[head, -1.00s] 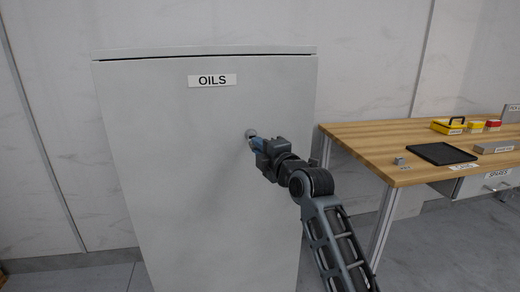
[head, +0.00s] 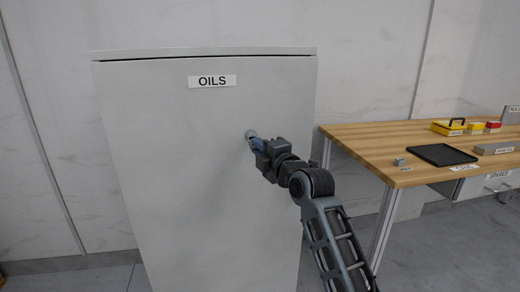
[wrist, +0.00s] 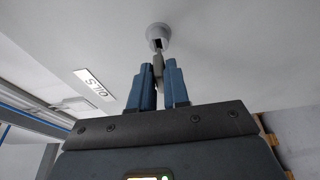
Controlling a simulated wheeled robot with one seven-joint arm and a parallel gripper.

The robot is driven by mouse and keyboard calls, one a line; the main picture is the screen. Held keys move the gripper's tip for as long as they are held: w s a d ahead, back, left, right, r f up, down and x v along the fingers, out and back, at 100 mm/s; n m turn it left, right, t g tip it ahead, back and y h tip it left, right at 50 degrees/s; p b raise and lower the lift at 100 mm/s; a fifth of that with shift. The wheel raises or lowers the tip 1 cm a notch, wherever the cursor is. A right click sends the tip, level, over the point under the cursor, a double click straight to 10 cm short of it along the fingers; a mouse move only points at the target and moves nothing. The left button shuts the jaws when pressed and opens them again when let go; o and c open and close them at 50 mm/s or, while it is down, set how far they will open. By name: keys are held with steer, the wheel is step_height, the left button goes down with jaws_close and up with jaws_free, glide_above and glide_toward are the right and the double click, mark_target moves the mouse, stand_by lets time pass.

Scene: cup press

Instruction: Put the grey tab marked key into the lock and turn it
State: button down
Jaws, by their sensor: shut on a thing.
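My gripper (head: 255,144) is in front of the upper right part of the pale grey cabinet door marked OILS (head: 190,170). In the wrist view, the blue fingers (wrist: 157,85) are shut on a small grey tab (wrist: 158,64), the key. The tab points at the round, light grey lock (wrist: 157,33), which has a dark slot in its face. The tab's tip meets or lies right at the slot; I cannot tell how far in it is. In the head view the lock (head: 250,134) shows just beyond the fingertips, and the key is hidden.
A wooden workbench (head: 365,135) stands to the right, with a black tray (head: 442,154), a small grey block (head: 399,162), a yellow box (head: 448,127) and other small boxes. The space before the door, left of my arm, is free.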

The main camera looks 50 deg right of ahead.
steer(key=shift+w+d+b, duration=0.5)
steer(key=shift+w, duration=0.2)
steer(key=shift+w+d+b, duration=0.45)
steer(key=shift+w, duration=0.2)
steer(key=c, duration=1)
jaws_free()
steer(key=shift+c, duration=0.2)
steer(key=v, duration=0.7)
steer(key=shift+s+b, duration=0.3)
steer(key=shift+s, duration=0.05)
steer(key=shift+a, duration=0.15)
steer(key=s+a+f+m+g+y+p, duration=0.1)
steer(key=s+a+f+m+y+p, duration=0.15)
steer(key=s+a+f+m, duration=1)
steer(key=s+a+y+p, duration=0.1)
steer(key=s+a, duration=0.3)
steer(key=s, duration=0.5)
steer(key=s+a+r+m+g+y+p, duration=0.1)
steer(key=s+a, duration=0.3)
steer(key=s, duration=0.6)
steer(key=s+a+r+m+y+p, duration=0.1)
steer(key=s+a, duration=0.4)
steer(key=s, duration=0.4)
steer(key=shift+s+r+g, duration=0.15)
steer(key=shift+s+g, duration=0.15)
steer(key=shift+s, duration=0.05)
